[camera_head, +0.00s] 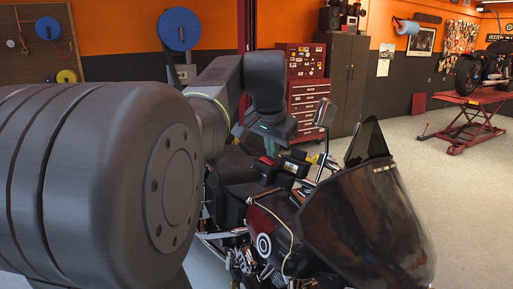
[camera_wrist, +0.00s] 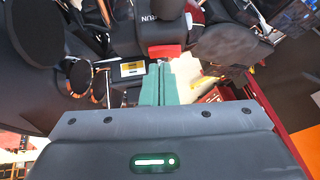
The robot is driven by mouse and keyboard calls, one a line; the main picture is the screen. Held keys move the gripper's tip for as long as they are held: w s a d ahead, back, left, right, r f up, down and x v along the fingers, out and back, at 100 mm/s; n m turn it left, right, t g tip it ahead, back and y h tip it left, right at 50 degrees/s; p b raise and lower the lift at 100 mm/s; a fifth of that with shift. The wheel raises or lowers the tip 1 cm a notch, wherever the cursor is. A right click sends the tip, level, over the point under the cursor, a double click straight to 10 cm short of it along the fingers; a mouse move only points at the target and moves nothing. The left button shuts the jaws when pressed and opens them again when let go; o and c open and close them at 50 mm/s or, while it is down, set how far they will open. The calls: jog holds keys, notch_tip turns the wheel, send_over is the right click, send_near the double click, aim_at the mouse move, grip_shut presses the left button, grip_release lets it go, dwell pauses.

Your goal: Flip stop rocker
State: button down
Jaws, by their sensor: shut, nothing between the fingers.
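A red rocker (camera_wrist: 165,51) sits on a black switch housing (camera_wrist: 140,38) with the white letters "RUN", at the top middle of the wrist view. The rocker's tilt is not clear.
A yellow-and-white label (camera_wrist: 132,69) lies left of the fingers. The motorcycle's dark windscreen (camera_head: 365,215) and a mirror (camera_head: 326,112) stand right of my arm. A red tool chest (camera_head: 306,90) is behind. Open floor lies to the right.

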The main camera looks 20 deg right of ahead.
jog(key=r+p, duration=0.1)
jog(key=r, duration=0.1)
jog(key=d+r+p, duration=0.1)
jog(key=p, duration=0.1)
jog(key=shift+s+d+r, duration=0.1)
jog(key=shift+d+r, duration=0.1)
jog(key=shift+r, duration=0.2)
jog(key=b+v, duration=0.1)
jog(key=v, duration=0.8)
jog(key=shift+s, duration=0.3)
jog(key=shift+w+a+r, duration=0.1)
jog(key=shift+w, duration=0.7)
